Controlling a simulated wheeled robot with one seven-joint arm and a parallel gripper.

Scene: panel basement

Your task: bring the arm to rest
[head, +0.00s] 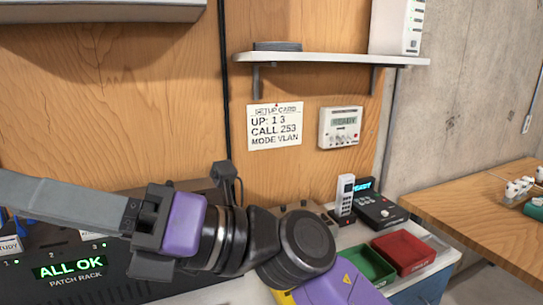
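My arm reaches in from the bottom edge, purple and dark grey, and bends left across the front of the patch rack. My gripper (152,228) is at the left end of the arm, over the rack front. A long grey bar (60,198) runs from it past the left picture edge. I cannot tell whether the bar is a finger or something held. The fingertips do not show clearly, so open or shut is unclear.
The patch rack (75,272) reads "ALL OK", partly behind my arm. A green tray (368,264), a red tray (404,252), a handset (345,195) and a black desk unit (378,211) stand right of my arm. A shelf (335,59) and a setup card (275,126) are above. A wooden table (475,213) is right.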

